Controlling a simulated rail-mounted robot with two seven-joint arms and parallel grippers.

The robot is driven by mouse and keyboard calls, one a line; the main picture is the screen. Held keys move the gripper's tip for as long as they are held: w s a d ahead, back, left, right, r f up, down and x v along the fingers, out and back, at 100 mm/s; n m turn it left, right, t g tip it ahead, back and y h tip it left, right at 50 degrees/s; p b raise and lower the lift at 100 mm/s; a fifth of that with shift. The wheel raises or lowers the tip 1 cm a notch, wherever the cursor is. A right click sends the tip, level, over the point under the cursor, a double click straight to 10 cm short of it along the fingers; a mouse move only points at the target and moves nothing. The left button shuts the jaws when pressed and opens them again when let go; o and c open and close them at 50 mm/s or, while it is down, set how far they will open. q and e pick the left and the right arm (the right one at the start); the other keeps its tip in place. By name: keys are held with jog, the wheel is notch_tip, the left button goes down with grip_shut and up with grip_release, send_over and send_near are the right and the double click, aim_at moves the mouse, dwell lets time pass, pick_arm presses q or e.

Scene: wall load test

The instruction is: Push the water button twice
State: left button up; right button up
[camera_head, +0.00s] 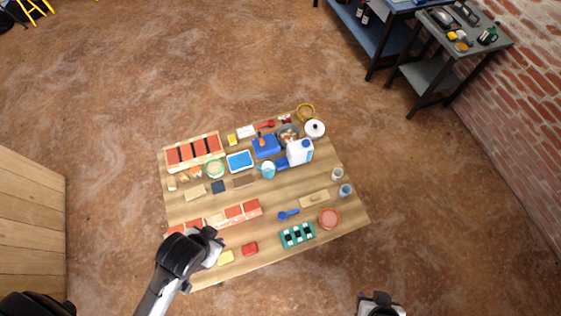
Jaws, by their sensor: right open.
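No water button can be made out; the objects on the table are too small in this view to tell one. A white jug-like container (301,152) with a blue top stands at the table's right rear part. A light blue cup-like item (267,170) stands just left of it. My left gripper (213,246) is over the table's front left part, near the red-orange boxes; its fingers are too unclear to tell if open or shut. My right gripper (381,299) is open at the bottom edge, off the table's front and apart from all objects.
The wooden table (345,215) is crowded with small items, including a blue tray (240,161), a teal rack (297,235), a red bowl (328,218) and a white-lidded pot (314,128). A grey workbench (440,75) stands by the brick wall. Open floor surrounds the table.

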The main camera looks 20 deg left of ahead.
pick_arm(q)
jog(key=shift+d, duration=0.15)
grip_shut()
jog(key=shift+a, duration=0.2)
jog(key=shift+d, duration=0.15)
dwell(0.8)
